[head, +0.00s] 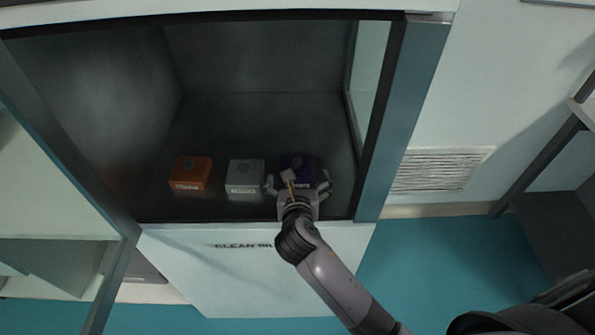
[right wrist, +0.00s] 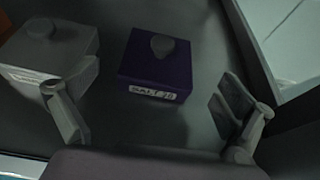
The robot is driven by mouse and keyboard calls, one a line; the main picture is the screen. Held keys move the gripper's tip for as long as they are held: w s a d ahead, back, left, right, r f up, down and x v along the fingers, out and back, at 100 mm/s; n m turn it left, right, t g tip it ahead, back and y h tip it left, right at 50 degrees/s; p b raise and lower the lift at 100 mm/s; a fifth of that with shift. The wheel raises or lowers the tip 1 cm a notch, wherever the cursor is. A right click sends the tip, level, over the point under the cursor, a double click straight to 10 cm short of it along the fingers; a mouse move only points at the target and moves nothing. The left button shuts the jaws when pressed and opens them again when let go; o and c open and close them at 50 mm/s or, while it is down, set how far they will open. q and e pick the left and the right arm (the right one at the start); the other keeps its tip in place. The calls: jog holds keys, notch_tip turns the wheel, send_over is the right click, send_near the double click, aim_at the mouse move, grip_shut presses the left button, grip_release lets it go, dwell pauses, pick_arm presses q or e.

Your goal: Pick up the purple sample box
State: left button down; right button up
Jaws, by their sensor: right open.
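The purple sample box (head: 303,162) sits on the dark floor of the cabinet, rightmost of three boxes. In the right wrist view the purple box (right wrist: 155,66) shows a knob on top and a pale label on its near face. My right gripper (head: 298,185) is open, with its fingers spread on the near side of the box. In the right wrist view the open fingers (right wrist: 146,108) are empty, and the box lies ahead, between their lines. Part of the box is hidden behind the gripper in the head view. My left gripper is not in view.
A grey box (head: 245,176) stands left of the purple one, close to the left finger in the right wrist view. An orange box (head: 190,173) stands farther left. The cabinet's right post (head: 402,115) and side wall are close on the right. Free floor lies behind the boxes.

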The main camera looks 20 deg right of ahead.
aim_at(297, 168)
jog(key=shift+p+x, duration=0.45)
jog(key=shift+x, duration=3.05)
jog(key=c, duration=1.4)
jog(key=shift+r, duration=0.1)
jog(key=shift+c, duration=0.6)
